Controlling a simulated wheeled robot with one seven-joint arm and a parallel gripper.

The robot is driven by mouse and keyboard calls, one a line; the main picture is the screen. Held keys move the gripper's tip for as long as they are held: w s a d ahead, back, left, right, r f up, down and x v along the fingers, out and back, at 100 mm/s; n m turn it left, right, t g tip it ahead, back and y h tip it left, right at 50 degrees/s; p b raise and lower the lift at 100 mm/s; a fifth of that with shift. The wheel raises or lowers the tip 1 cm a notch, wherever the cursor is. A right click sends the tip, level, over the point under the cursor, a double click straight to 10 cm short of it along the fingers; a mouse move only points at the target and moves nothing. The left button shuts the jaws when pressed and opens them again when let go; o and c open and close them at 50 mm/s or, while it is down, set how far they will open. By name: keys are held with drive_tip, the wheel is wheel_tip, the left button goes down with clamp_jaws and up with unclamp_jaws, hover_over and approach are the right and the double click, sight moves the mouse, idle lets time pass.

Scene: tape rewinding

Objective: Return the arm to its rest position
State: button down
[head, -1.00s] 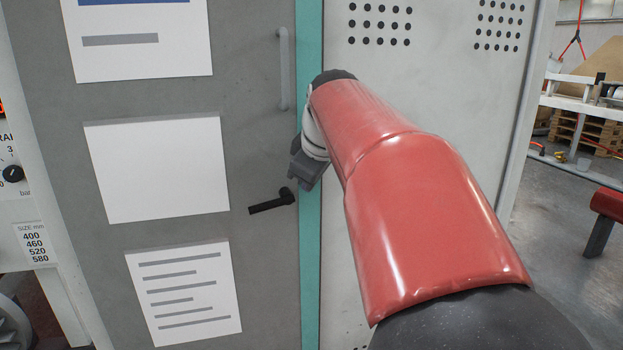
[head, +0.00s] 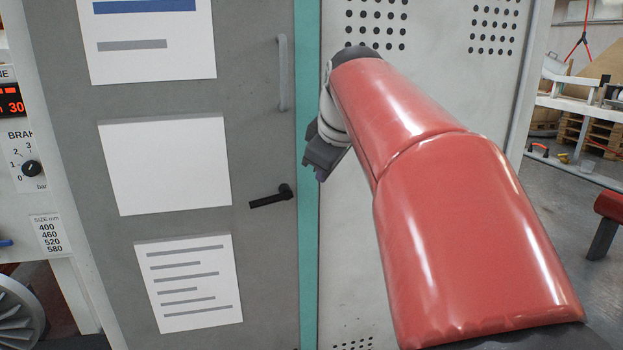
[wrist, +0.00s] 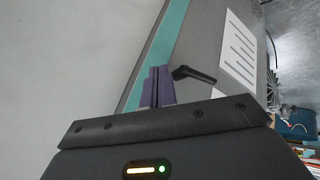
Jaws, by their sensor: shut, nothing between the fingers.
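My gripper (head: 318,170) is in front of the cabinet, to the right of the black door handle and apart from it in the head view. In the wrist view the two purple-grey fingers (wrist: 158,88) are together with nothing between them. My red arm reaches in from the lower right and hides part of the perforated cabinet panel. The black door handle (head: 270,197) is level on the grey door (head: 262,260); it also shows in the wrist view (wrist: 195,75), just right of the fingers.
The grey door carries white sheets (head: 165,165) and a long vertical grip (head: 283,75). A teal strip (head: 308,250) borders it. At left is a machine panel with a brake knob (head: 32,168). Open floor, a bench (head: 575,105) and pallets lie at right.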

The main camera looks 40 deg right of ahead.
drive_tip(key=d+v, duration=0.1)
drive_tip(key=v, duration=0.4)
drive_tip(key=s+a+f+m, duration=0.1)
drive_tip(key=s+a+f, duration=0.3)
drive_tip(key=a+f, duration=0.3)
drive_tip(key=s+a+f+m+y, duration=0.1)
drive_tip(key=s+a+f+m, duration=0.1)
drive_tip(key=a+f, duration=0.5)
drive_tip(key=s+a+f+m+g+y, duration=0.1)
drive_tip(key=s+a+f, duration=0.4)
drive_tip(key=f, duration=0.6)
drive_tip(key=shift+s+a+f+m+p, duration=0.35)
drive_tip(key=shift+a+m, duration=0.15)
drive_tip(key=shift+a, duration=0.65)
